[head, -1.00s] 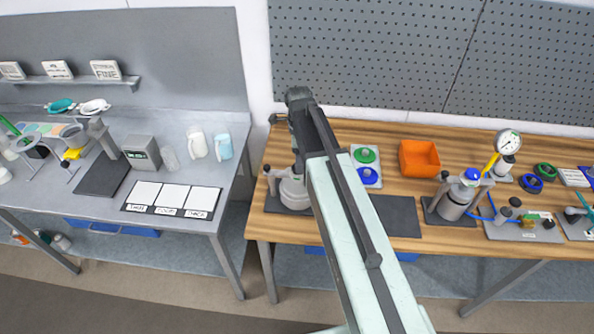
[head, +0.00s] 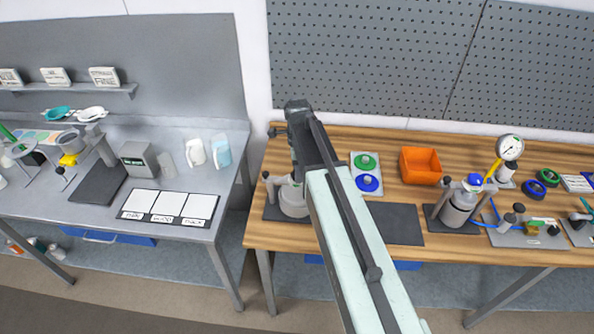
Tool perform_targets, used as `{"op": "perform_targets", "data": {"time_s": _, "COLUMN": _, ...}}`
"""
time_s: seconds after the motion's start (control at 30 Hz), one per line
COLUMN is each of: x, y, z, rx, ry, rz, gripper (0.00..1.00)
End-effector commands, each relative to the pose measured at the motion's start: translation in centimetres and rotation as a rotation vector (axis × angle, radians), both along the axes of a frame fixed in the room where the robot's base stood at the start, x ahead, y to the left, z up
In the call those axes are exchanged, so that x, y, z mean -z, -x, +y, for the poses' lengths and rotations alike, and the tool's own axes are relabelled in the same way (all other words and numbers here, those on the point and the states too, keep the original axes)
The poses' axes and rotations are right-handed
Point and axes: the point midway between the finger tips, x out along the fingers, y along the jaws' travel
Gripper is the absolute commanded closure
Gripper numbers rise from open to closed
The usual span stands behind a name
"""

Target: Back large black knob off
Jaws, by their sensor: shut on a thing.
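A pale grey drum unit (head: 292,203) stands on a dark mat at the left end of the wooden bench, with a small dark knob on a post at its left. My gripper (head: 297,174) points down over the top of this drum, dark and largely covered by my own arm. It is shut at the drum's top, where the large black knob is hidden behind the gripper and arm. How far the knob is turned cannot be seen.
Right of my arm lie a plate with a green and a blue knob (head: 367,160), an orange bin (head: 420,165) and a bare dark mat (head: 397,223). A second drum with a blue top (head: 460,205) and a gauge (head: 509,148) stand further right. A grey bench (head: 215,190) is at left.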

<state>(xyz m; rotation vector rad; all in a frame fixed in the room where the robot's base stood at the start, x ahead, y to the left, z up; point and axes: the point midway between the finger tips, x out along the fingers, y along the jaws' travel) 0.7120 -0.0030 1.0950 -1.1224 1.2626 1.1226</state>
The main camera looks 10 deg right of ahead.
Motion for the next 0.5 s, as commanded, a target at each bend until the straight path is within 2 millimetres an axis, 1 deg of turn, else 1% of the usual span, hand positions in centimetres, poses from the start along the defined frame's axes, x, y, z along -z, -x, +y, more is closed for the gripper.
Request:
{"op": "perform_targets", "data": {"time_s": 0.27, "x": 0.00, "y": -0.02, "z": 0.05, "rx": -0.174, "ry": 0.000, "rz": -0.001, "gripper": 0.96}}
{"op": "perform_targets", "data": {"time_s": 0.5, "x": 0.01, "y": 0.00, "z": 0.07, "rx": -0.399, "ry": 0.000, "rz": -0.001, "gripper": 0.96}}
